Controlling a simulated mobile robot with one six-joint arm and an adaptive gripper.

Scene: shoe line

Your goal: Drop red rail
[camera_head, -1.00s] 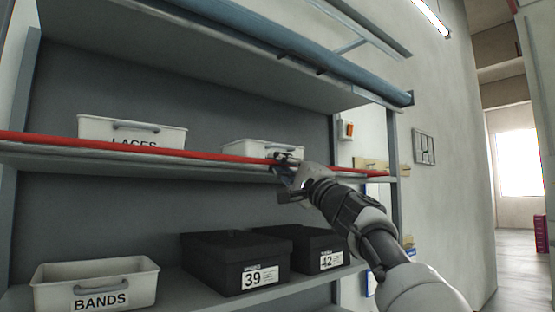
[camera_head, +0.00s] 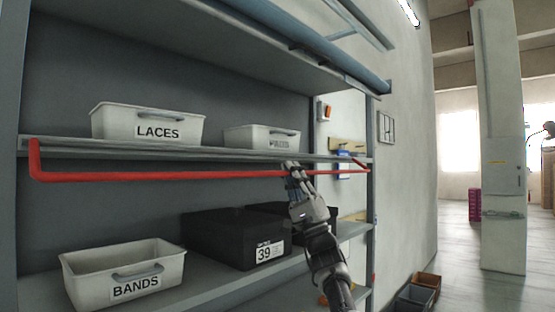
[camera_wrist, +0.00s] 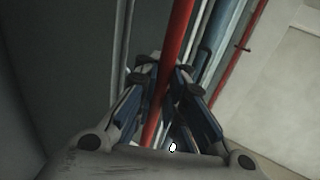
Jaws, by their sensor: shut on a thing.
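The red rail (camera_head: 210,175) runs along the front of the upper shelf in the head view. It now sits a little below the shelf's front edge, and its left end is bent upward. My gripper (camera_head: 292,170) is at the rail, right of its middle, with my arm rising from below. In the wrist view the red rail (camera_wrist: 176,52) passes between the fingers of my gripper (camera_wrist: 168,82), which are shut on it. The rail's right end reaches the right shelf post.
The upper shelf (camera_head: 70,152) holds a LACES bin (camera_head: 148,112) and another white bin (camera_head: 262,131). Below are a BANDS bin (camera_head: 120,262) and black shoe boxes (camera_head: 222,225). A blue roller bar (camera_head: 340,67) runs above. Crates (camera_head: 415,297) stand on the floor at right.

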